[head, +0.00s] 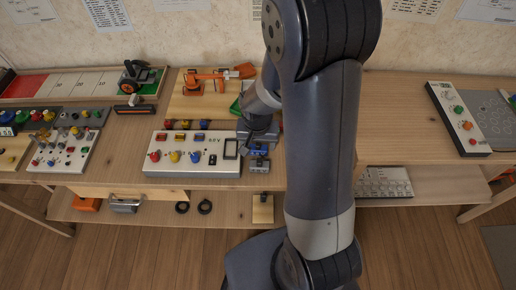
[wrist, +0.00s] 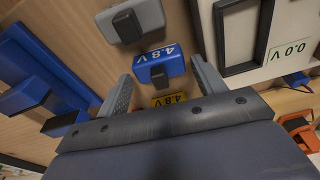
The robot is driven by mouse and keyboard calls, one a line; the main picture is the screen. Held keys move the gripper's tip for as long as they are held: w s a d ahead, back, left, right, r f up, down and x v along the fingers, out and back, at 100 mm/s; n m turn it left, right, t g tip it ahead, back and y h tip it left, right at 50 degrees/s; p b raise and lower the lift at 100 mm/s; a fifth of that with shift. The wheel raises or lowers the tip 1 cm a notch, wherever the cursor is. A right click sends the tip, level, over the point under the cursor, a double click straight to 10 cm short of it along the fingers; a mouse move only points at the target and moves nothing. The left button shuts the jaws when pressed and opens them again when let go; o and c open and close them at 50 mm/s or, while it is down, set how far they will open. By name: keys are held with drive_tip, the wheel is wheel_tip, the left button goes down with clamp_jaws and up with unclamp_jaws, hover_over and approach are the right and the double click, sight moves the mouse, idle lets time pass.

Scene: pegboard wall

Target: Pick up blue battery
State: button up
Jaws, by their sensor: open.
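The blue battery (wrist: 150,74) lies on the wooden surface in the wrist view, with a white "4.8 V" label that reads upside down and a dark block on its top. It also shows in the head view (head: 258,150), partly hidden by my gripper. My gripper (wrist: 160,69) is open and empty. In the wrist view its fingertips are to the left and right of the blue battery, with gaps on both sides; I cannot tell how far above it they are. A yellow battery (wrist: 165,100), also marked 4.8 V, is partly hidden behind the gripper body.
A grey battery (wrist: 141,19) lies close to the blue one. The white panel (head: 190,153) with coloured knobs and a black-framed window (wrist: 240,35) stands beside them. A blue object (wrist: 45,75) is to the left in the wrist view. A lower shelf (head: 150,213) runs beneath.

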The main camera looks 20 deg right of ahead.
drive_tip(key=shift+f, duration=0.4)
drive_tip(key=shift+c, duration=0.5)
drive_tip(key=c, duration=0.7)
